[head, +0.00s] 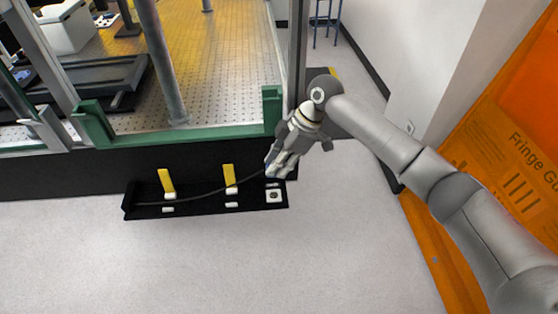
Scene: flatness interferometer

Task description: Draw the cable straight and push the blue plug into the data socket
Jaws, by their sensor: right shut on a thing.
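My right gripper (275,170) is shut at the right end of the black tray (148,212), above the white data socket (274,196). The dark cable (208,194) runs from the left part of the tray, past two yellow levers, and rises to the gripper's fingertips. The cable bends upward at its right part. The blue plug is at the cable's end between the fingers and mostly hidden by them. The plug is apart from the socket, as far as I can see. My left gripper is out of view.
Two yellow levers, the left one (167,181) and the right one (229,174), stand up from white clips on the tray. Behind is a green-edged frame (190,137) with metal posts. An orange panel (500,150) stands at the right. The floor in front (220,265) is clear.

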